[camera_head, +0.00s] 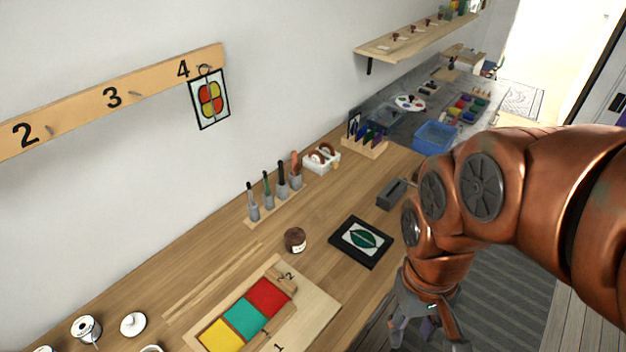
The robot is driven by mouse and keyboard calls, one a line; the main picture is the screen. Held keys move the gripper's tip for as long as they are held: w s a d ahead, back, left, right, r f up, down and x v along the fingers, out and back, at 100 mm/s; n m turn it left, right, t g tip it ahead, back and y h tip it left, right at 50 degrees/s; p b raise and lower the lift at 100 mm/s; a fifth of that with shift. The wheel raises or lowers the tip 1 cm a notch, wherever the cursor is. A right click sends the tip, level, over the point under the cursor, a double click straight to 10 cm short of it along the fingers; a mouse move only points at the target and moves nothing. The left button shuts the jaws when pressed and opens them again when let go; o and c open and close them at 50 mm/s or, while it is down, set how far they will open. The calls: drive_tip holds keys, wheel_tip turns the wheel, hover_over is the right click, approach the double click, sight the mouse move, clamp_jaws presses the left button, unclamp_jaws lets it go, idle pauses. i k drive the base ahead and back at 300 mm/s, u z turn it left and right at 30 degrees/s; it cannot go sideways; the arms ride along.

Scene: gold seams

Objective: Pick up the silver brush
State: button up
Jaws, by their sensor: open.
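Several upright tools with dark, green and reddish handles stand in grey holders on a wooden strip (262,219) near the wall. They may be brushes, but I cannot tell which, if any, is the silver brush. My gripper (428,338) hangs at the lower right, beyond the front edge of the wooden worktop (215,262). It is open, with nothing seen between its fingers, and it is well apart from the tools. Its fingertips are partly cut off by the lower frame edge.
A board with yellow, green and red panels (244,314) is in front. A blue bin (436,137) stands farther back. A shelf (415,38) overhangs the far end.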

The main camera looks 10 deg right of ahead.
sight(249, 186)
drive_tip(key=z, duration=0.4)
drive_tip(key=k, duration=1)
drive_tip(key=u, duration=1.9)
drive_tip(key=i, duration=0.5)
drive_tip(key=z, duration=0.05)
